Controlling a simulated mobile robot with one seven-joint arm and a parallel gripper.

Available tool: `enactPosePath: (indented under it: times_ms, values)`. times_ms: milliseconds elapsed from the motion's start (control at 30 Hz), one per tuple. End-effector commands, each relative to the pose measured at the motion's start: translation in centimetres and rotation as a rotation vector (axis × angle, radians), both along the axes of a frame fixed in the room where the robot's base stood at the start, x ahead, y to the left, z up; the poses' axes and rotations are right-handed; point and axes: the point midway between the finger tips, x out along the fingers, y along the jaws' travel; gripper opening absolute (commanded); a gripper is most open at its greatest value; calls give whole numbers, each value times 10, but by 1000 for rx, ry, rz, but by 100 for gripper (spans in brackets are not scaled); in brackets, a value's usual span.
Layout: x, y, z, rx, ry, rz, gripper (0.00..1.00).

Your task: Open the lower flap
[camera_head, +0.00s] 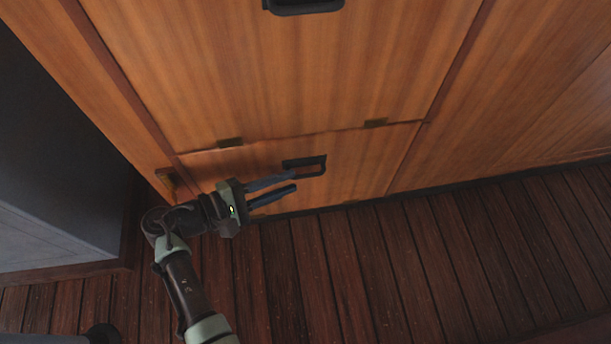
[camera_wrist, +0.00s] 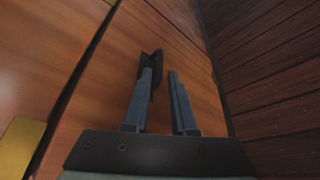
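The lower flap (camera_head: 365,160) is an orange-brown wooden panel low in the cabinet front and looks closed. I cannot tell whether a finger touches the handle.
A larger wooden panel (camera_head: 290,75) with a dark handle (camera_head: 303,5) is above the flap. A dark grey cabinet (camera_head: 55,165) stands at the left. The plank floor (camera_head: 420,265) in front of the flap is clear to the right.

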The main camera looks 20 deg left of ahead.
Motion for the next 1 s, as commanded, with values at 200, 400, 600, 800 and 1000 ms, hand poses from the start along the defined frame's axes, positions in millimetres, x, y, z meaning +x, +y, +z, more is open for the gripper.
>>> enactPosePath:
  times_ms: [200,400,600,800,1000]
  values:
    - [29,-21,-11,2,-1,-2,25]
    - [41,-30,-12,2,-1,0,25]
    - [42,-30,-11,1,0,1,25]
    - [42,-30,-11,1,0,1,5]
    - [42,-30,-11,2,1,0,0]
